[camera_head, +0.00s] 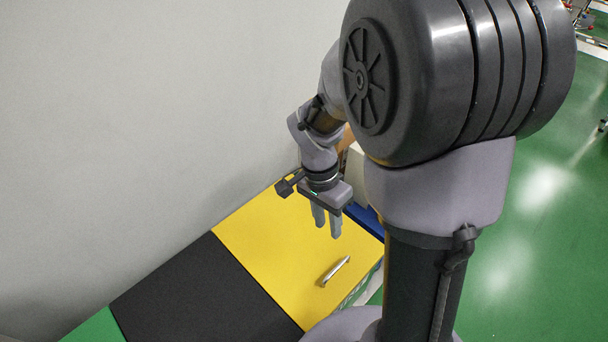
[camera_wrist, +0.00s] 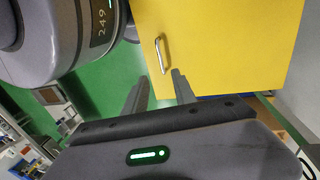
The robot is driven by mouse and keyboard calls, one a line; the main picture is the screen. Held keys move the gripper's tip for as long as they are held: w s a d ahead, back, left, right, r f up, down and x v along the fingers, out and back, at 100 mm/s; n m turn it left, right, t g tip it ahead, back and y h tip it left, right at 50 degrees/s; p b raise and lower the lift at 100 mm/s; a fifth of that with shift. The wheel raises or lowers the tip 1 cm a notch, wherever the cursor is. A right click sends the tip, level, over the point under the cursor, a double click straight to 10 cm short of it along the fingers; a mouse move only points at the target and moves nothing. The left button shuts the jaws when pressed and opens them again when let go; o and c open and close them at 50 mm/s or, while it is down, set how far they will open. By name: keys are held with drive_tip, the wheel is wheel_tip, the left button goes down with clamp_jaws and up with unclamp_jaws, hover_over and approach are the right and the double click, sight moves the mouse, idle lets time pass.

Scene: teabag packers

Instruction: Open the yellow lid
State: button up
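The yellow lid (camera_head: 275,247) lies flat and closed at the end of a row of panels, with a silver bar handle (camera_head: 335,271) near its front right edge. My gripper (camera_head: 327,229) hangs above the lid, fingers pointing down, apart and empty. In the wrist view the yellow lid (camera_wrist: 225,45) fills the upper right, and its handle (camera_wrist: 161,54) stands beyond the fingertips. My gripper (camera_wrist: 161,80) shows two spread fingers there with nothing between them. I see no contact between the fingers and the handle.
A black panel (camera_head: 205,290) adjoins the yellow lid, and a green panel (camera_head: 97,328) lies beyond it. A grey wall (camera_head: 130,120) runs along the far side. A blue edge (camera_head: 367,219) shows behind the lid. Green floor (camera_head: 545,230) is open at right.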

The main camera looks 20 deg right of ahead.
sight(334, 270)
drive_tip(key=s+f+b, duration=0.1)
drive_tip(key=f+b, duration=0.1)
drive_tip(key=f, duration=0.3)
drive_tip(key=s+d+f+b, duration=0.1)
drive_tip(key=f+b, duration=0.1)
drive_tip(key=f, duration=0.4)
drive_tip(key=s+f+b, duration=0.1)
drive_tip(key=f+b, duration=0.2)
drive_tip(key=f, duration=0.3)
drive_tip(key=shift+s+d+f, duration=0.15)
clamp_jaws()
idle(0.6)
